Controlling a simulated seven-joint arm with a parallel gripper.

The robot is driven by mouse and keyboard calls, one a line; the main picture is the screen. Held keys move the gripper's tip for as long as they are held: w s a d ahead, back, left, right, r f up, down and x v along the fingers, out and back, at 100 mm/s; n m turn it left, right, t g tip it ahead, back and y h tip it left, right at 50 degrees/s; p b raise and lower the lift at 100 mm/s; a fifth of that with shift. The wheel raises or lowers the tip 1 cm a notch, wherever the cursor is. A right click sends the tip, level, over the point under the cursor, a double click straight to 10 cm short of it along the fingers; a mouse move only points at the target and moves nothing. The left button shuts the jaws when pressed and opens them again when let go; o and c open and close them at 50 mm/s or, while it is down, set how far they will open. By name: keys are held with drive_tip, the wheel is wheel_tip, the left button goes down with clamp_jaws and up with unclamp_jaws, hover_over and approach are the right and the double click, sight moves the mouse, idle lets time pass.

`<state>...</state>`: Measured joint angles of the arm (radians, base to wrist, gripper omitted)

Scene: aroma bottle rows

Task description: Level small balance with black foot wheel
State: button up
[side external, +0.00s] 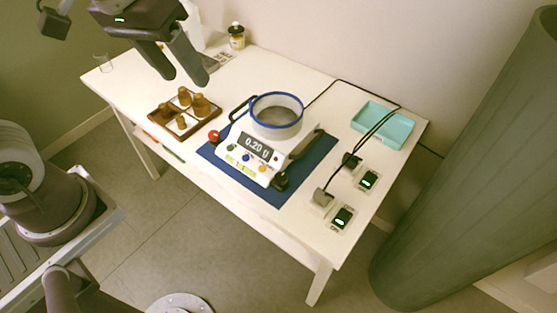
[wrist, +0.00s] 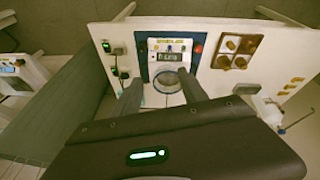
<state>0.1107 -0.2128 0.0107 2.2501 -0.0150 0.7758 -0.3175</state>
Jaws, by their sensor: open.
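The small balance (side external: 246,160) is white, with a blue-rimmed round ring on its pan. It stands on a blue mat (side external: 207,152), and its display (side external: 256,147) appears to read 0.20. The black foot wheel (side external: 281,181) is at its front right corner; a red one (side external: 214,136) is at its front left. The balance (wrist: 174,58) also shows in the wrist view, between my fingers, with the red wheel (wrist: 198,48) beside it. My gripper (side external: 185,77) is open and empty, high above the table's back left, apart from the balance. The bubble level is too small to read.
A brown tray (side external: 160,119) with several amber pieces stands left of the balance. A bottle (side external: 236,37) stands at the back.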

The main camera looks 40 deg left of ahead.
drive_tip(key=w+d+f+n+g, duration=0.2)
drive_tip(key=w+d+f, duration=0.2)
drive_tip(key=w+f, duration=0.5)
drive_tip(key=n+g, duration=0.2)
drive_tip(key=n, duration=0.1)
hover_over(281, 177)
drive_tip(key=shift+y, duration=0.3)
wheel_tip(281, 177, down, 16)
drive_tip(key=shift+r, duration=0.1)
wheel_tip(281, 177, down, 8)
drive_tip(key=shift+r, duration=0.15)
drive_tip(key=shift+c, duration=0.2)
clamp_jaws()
